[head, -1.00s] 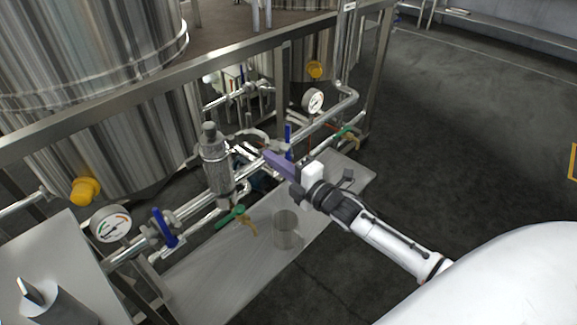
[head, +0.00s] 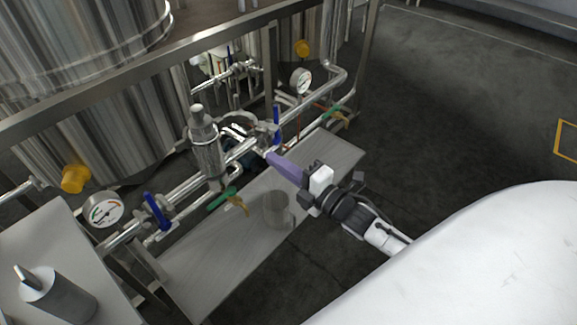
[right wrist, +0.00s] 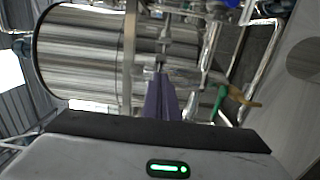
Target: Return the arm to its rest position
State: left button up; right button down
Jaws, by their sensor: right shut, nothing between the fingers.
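My right gripper (head: 272,156) has purple fingers that are shut with nothing between them. In the head view its arm comes in from the right, and the fingertips are near the steel pipe run (head: 240,150), close to a blue valve handle (head: 277,124); I cannot tell whether they touch. In the right wrist view the shut purple fingers (right wrist: 161,98) point at the pipework and a steel tank (right wrist: 85,55). My left gripper is not in view.
A clear beaker (head: 277,209) stands on the metal shelf (head: 225,265) below the fingers. A green valve handle (head: 222,197), another blue handle (head: 157,211) and gauges (head: 102,209) line the pipes. A grey canister (head: 60,296) stands on the left table. The dark floor (head: 450,110) at right is clear.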

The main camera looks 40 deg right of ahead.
jog(key=shift+d+v, duration=0.2)
jog(key=shift+v, duration=1.4)
jog(key=s+a+f+m+g, duration=0.4)
jog(key=s+a+f+m, duration=0.2)
jog(key=s+f+m, duration=0.3)
jog(key=s+a+f+m+g+h, duration=0.1)
jog(key=s+a+f+m+g, duration=0.4)
jog(key=s+a+f+m, duration=0.2)
jog(key=s+f+m, duration=0.2)
jog(key=s+f, duration=0.1)
jog(key=s, duration=0.1)
jog(key=shift+s, duration=0.35)
jog(key=shift+f, duration=0.15)
